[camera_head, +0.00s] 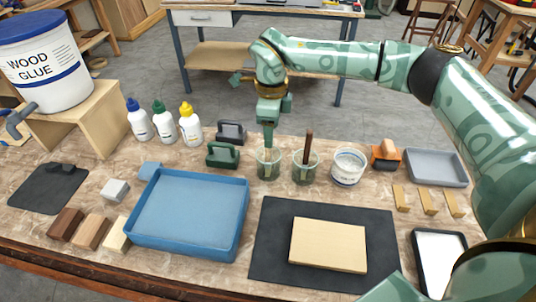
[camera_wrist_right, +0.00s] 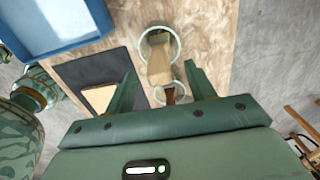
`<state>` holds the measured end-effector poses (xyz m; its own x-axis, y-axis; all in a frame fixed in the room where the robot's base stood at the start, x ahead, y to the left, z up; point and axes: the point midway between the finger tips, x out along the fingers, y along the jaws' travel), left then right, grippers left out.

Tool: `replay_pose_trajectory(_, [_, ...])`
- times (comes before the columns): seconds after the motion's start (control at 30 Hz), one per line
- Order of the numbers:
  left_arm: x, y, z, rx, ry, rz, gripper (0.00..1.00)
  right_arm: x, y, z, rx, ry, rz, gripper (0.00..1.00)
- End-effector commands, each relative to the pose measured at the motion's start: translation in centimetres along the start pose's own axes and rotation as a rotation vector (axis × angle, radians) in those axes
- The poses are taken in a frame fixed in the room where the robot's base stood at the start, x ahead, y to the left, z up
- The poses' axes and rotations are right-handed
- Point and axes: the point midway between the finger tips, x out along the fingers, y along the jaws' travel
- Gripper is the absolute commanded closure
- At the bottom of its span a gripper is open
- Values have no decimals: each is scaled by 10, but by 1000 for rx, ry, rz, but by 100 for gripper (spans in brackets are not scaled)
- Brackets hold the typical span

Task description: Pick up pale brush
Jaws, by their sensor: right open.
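The pale brush (camera_wrist_right: 160,66) stands in the left glass jar (camera_head: 268,164), its handle pointing up. In the right wrist view the handle shows between the two fingers, in front of the jar's rim (camera_wrist_right: 160,36). My right gripper (camera_head: 268,136) is above that jar, pointing down, and it is open. In the right wrist view its fingers (camera_wrist_right: 158,80) are apart on either side of the handle; I cannot tell whether they touch it. In the head view the fingers hide most of the handle. My left gripper is not in view.
A jar with a brown-handled brush (camera_head: 308,146) stands close on the right. A white tub (camera_head: 348,166) is beyond it. A green block tool (camera_head: 222,156) sits left of the jars. The blue tray (camera_head: 245,215) and dark mat (camera_head: 270,270) lie in front.

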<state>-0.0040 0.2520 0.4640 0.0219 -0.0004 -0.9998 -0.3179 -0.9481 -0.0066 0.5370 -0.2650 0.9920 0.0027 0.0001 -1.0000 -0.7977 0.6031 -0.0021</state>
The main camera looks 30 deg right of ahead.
Motion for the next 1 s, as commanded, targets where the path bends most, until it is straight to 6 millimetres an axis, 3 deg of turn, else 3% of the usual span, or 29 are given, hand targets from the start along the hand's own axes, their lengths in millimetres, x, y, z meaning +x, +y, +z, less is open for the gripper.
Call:
replay_pose_trajectory(0.03, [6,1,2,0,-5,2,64,13,1,3,-1,3,5,45])
replay_pose_trajectory(0.17, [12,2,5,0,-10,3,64,34,0,5,-1,4,5,45])
replay_pose_trajectory(0.4, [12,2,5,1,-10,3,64,37,0,5,-1,1,1,45])
replay_pose_trajectory(0.43, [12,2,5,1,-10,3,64,37,0,5,-1,1,1,48])
replay_pose_trajectory(0.6, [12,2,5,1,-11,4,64,37,0,5,-1,1,1,94])
replay_pose_trajectory(0.87, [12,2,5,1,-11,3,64,36,0,5,-1,2,1,95])
replay_pose_trajectory(1.0, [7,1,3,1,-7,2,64,21,0,6,-1,-1,-1,95])
